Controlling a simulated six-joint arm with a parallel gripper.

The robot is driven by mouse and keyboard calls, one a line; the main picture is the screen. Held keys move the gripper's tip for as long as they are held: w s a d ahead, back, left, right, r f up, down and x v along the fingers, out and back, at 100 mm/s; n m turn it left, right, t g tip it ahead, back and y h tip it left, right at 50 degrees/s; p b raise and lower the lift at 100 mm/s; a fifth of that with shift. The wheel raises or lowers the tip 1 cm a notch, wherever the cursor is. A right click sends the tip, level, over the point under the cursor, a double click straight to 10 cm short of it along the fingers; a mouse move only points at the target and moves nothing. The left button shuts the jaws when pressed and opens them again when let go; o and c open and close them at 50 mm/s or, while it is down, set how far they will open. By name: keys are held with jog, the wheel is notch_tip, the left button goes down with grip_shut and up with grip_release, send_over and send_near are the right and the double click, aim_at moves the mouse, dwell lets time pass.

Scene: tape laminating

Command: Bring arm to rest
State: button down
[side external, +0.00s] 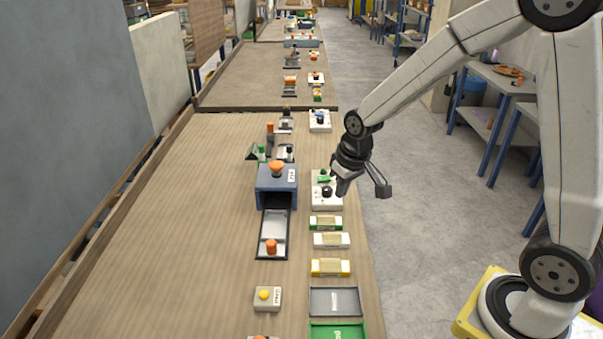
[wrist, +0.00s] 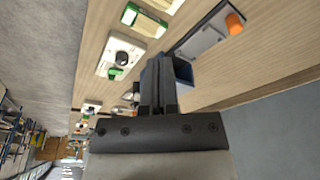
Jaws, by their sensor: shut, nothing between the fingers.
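My gripper (side external: 341,187) hangs over the right edge of the wooden table in the side external view, above and beside a white box with a black knob and a green part (side external: 327,201). In the wrist view my gripper (wrist: 158,62) has its two dark fingers together, with nothing between them. The white box (wrist: 117,58) shows to the left of the fingers there. The gripper looks apart from the things on the table.
A blue housing (side external: 276,180) with an orange knob stands left of my gripper, with a tray (side external: 272,222) in front. Several coloured blocks, a grey tray (side external: 335,301) and a green tray (side external: 338,331) line the right edge. The table's left side (side external: 170,230) is clear.

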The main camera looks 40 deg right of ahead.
jog(key=s+a, duration=0.3)
jog(key=s, duration=0.8)
jog(key=shift+s+a+f+n, duration=0.15)
jog(key=shift+s+f+n, duration=0.05)
jog(key=shift+f+n, duration=0.25)
